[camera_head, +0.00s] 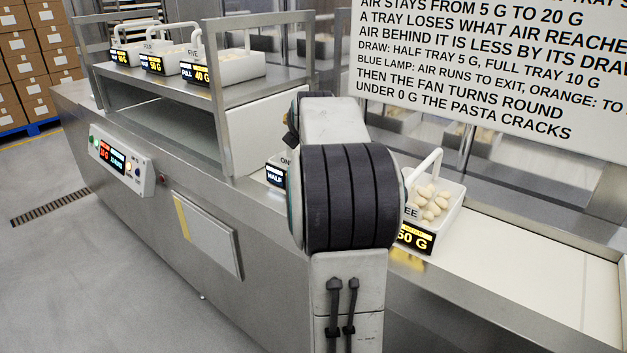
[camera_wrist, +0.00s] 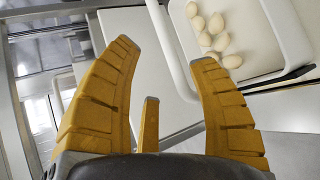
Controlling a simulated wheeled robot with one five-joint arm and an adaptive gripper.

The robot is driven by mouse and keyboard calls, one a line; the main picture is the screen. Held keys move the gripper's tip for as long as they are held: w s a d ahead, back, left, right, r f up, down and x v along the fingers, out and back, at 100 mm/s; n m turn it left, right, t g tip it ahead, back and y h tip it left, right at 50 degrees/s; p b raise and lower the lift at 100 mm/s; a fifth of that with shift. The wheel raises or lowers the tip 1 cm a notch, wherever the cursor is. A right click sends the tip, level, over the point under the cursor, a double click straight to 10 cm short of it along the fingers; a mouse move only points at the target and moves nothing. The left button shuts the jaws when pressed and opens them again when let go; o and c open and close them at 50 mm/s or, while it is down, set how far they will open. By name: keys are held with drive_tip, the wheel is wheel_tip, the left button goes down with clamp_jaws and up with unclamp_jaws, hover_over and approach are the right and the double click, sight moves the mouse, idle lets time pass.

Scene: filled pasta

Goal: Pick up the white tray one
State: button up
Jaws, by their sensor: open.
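Tray one (camera_head: 284,160) shows only its edge, with a label reading ONE and a HALF display, left of my arm in the head view. My arm hides the rest of it. In the wrist view a white tray (camera_wrist: 293,30) with several pale pasta pieces lies at the upper right. Its label is out of sight, so I cannot tell which tray it is. My gripper (camera_wrist: 164,52) is open and empty, its orange fingers wide apart. A white handle-like bar of that tray shows between the fingertips; I cannot tell if they touch.
Several labelled trays (camera_head: 237,67) stand on the upper steel shelf. A metal post (camera_head: 222,95) rises left of my arm. The belt is bare at right.

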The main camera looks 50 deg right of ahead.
drive_tip(key=shift+n+h, duration=0.5)
drive_tip(key=shift+n, duration=0.1)
drive_tip(key=shift+w+d+f+b, duration=0.25)
drive_tip(key=shift+w+d+f, duration=0.4)
drive_tip(key=shift+d, duration=0.9)
drive_tip(key=shift+w+d+f+b, duration=0.25)
drive_tip(key=shift+w+d+f, duration=0.45)
drive_tip(key=shift+d, duration=0.9)
drive_tip(key=shift+w+d+f+b, duration=0.25)
drive_tip(key=shift+w+d+f, duration=0.4)
drive_tip(key=shift+d, duration=0.9)
drive_tip(key=shift+w+r, duration=0.15)
drive_tip(key=shift+r, duration=0.1)
drive_tip(key=shift+c, duration=0.6)
clamp_jaws()
drive_tip(key=shift+r, duration=0.1)
